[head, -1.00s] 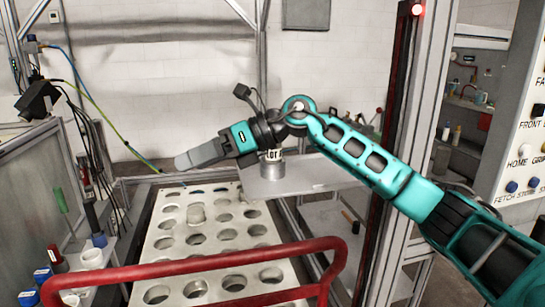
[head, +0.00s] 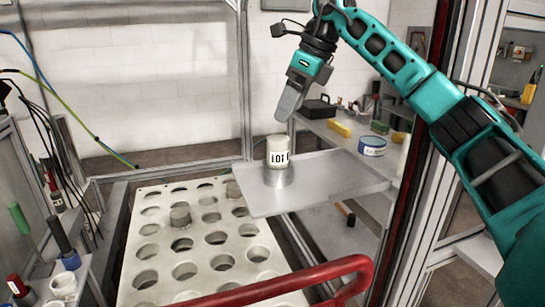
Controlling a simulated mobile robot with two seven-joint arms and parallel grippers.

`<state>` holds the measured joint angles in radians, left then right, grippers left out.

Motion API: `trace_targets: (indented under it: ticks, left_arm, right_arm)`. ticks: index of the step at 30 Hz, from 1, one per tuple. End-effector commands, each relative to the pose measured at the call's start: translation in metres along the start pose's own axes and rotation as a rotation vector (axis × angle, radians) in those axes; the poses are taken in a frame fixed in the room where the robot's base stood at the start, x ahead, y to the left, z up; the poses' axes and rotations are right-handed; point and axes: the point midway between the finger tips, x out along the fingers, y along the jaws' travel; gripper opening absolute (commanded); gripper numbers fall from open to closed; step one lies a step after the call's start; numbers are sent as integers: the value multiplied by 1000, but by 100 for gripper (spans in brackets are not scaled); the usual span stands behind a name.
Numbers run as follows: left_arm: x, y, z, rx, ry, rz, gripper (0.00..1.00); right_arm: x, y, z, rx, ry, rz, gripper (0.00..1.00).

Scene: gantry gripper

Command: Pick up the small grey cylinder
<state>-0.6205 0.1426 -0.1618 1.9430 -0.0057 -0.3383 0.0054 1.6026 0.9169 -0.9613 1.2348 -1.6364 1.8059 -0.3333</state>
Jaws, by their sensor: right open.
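A small grey cylinder (head: 180,217) stands upright at the holed white tray (head: 165,247), in the left half of the head view. My right gripper (head: 284,112) is open and empty. It points down, to the right of the small grey cylinder and above a pale cylinder marked LOT (head: 277,152), apart from both. The gap between its fingers is hard to see from this side. My left gripper is out of view.
The LOT cylinder sits in a grey metal cup on a flat grey plate (head: 325,185). A red rail (head: 290,283) crosses in front of the tray. A shelf behind holds a blue-and-white tin (head: 372,146) and a yellow block (head: 339,130). Cables hang at left.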

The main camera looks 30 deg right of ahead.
Motion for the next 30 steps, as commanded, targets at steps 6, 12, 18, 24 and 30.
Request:
trace_targets:
  ticks: [6, 12, 18, 24, 30]
  left_arm:
    - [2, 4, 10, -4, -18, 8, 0]
    - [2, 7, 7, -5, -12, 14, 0]
    - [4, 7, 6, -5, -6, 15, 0]
    - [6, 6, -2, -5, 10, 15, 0]
    - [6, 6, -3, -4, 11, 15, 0]
  right_arm:
    - [43, 1, -1, -1, 2, 3, 83]
    - [58, 1, 0, -1, -1, 2, 83]
    - [86, 2, -4, -1, 2, 3, 83]
    - [107, 2, -4, -2, -1, 1, 83]
    - [108, 2, -4, -2, -1, 1, 83]
